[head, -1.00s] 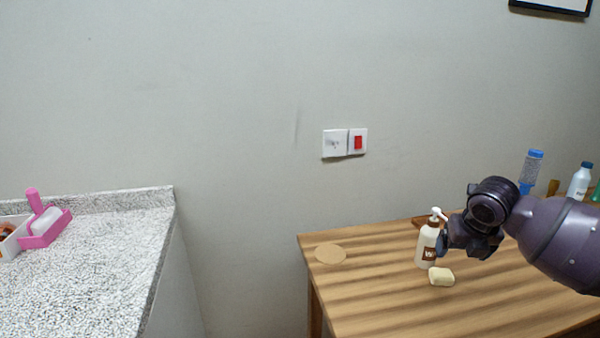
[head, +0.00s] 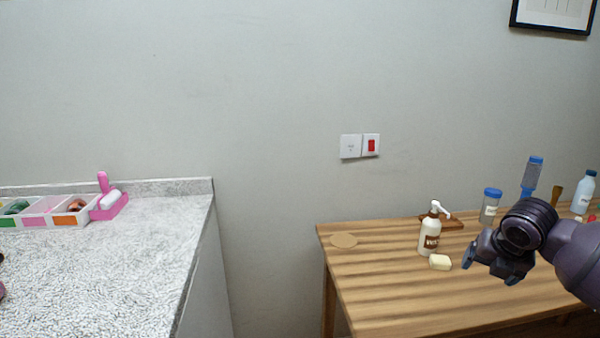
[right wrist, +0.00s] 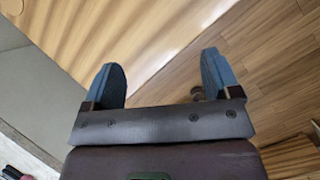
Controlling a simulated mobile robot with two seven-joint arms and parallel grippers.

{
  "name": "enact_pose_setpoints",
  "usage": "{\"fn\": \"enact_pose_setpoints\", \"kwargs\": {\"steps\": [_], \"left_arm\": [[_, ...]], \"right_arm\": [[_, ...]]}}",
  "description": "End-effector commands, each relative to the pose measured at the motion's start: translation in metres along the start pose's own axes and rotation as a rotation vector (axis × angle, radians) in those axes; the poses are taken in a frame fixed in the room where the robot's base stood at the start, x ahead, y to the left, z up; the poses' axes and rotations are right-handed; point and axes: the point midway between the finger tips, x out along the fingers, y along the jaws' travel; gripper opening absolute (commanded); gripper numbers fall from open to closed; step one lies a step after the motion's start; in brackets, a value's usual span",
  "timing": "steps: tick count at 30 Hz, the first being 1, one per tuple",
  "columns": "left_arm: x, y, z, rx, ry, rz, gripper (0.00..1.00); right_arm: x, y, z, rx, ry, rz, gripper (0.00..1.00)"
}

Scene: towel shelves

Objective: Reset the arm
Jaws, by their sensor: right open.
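My right arm comes in from the right in the head view, and its gripper (head: 490,268) hangs over the wooden table (head: 400,290). The gripper is right of a white pump bottle (head: 430,236) and a pale soap bar (head: 440,262), apart from both. In the right wrist view its two blue-grey fingers (right wrist: 162,72) stand wide apart with nothing between them. My left gripper cannot be made out; only a small dark shape shows at the left edge of the head view, too cut off to identify.
A speckled counter (head: 110,265) at left holds a divided tray (head: 42,218) and a pink-handled item (head: 108,198). A gap separates counter and table.

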Motion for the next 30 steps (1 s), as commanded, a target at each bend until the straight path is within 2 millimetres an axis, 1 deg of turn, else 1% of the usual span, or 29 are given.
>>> {"fn": "enact_pose_setpoints", "kwargs": {"steps": [2, 5, 8, 9, 11, 14, 17, 20, 23, 25, 30], "left_arm": [[0.002, 0.000, -0.006, 0.001, 0.014, 0.002, 0.88], [0.004, 0.001, -0.011, 0.002, 0.028, 0.003, 0.88], [0.004, 0.001, -0.010, 0.002, 0.026, 0.002, 0.88], [0.004, 0.001, -0.008, 0.002, 0.022, 0.002, 0.88], [0.003, 0.000, -0.004, 0.001, 0.015, 0.001, 0.88], [0.003, 0.000, 0.002, 0.001, 0.002, 0.000, 0.88], [0.002, -0.001, 0.002, 0.001, 0.002, -0.002, 0.88], [0.000, -0.002, -0.002, 0.000, 0.010, -0.003, 0.88], [-0.001, -0.002, -0.006, 0.000, 0.017, -0.004, 0.88], [-0.003, -0.002, -0.010, -0.002, 0.025, -0.005, 0.88], [-0.008, -0.002, -0.019, -0.008, 0.042, -0.007, 0.88]], "right_arm": [[0.002, 0.005, 0.005, 0.105, -0.036, 0.031, 0.83], [-0.002, 0.015, 0.015, 0.257, -0.099, 0.092, 0.83], [-0.008, 0.028, 0.025, 0.417, -0.158, 0.183, 0.83], [-0.009, 0.036, 0.027, 0.481, -0.173, 0.228, 0.83], [-0.011, 0.046, 0.028, 0.575, -0.188, 0.296, 0.83], [-0.011, 0.062, 0.022, 0.733, -0.187, 0.416, 0.83], [-0.008, 0.075, 0.009, 0.893, -0.153, 0.533, 0.83], [-0.002, 0.084, -0.013, 1.055, -0.091, 0.645, 0.83], [0.005, 0.088, -0.041, 1.224, -0.003, 0.747, 0.83], [0.010, 0.088, -0.066, 1.347, 0.071, 0.811, 0.83], [0.019, 0.079, -0.125, 1.602, 0.233, 0.912, 0.83]]}}
